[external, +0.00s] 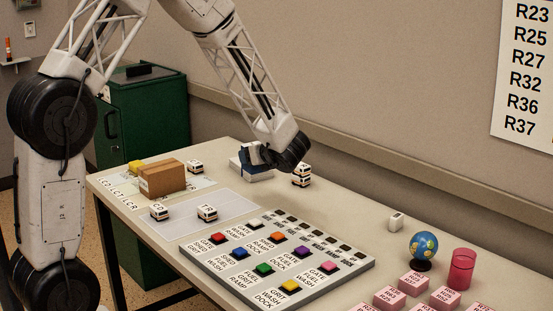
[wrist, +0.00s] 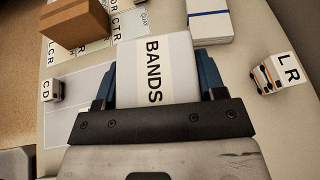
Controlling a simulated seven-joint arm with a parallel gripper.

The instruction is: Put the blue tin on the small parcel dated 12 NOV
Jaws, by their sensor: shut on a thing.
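My gripper (wrist: 165,85) is shut on a pale box labelled BANDS (wrist: 152,60), with blue finger-like sides to its left and right. In the external view my gripper (external: 262,154) is at the table's back edge, by a white and blue stack (external: 258,174). I cannot make out whether the held box is the blue tin; no other clear blue tin shows. A brown cardboard parcel (external: 162,178) sits on the table at the left, and it also shows in the wrist view (wrist: 75,22). No date is readable on it.
Small white vehicles (external: 207,213) stand around a pale marked area (external: 228,203). A panel of coloured buttons (external: 330,265) lies in front. A globe (external: 424,250), a red cup (external: 461,268) and pink blocks (external: 413,283) are at the right. A yellow thing (external: 136,168) is behind the parcel.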

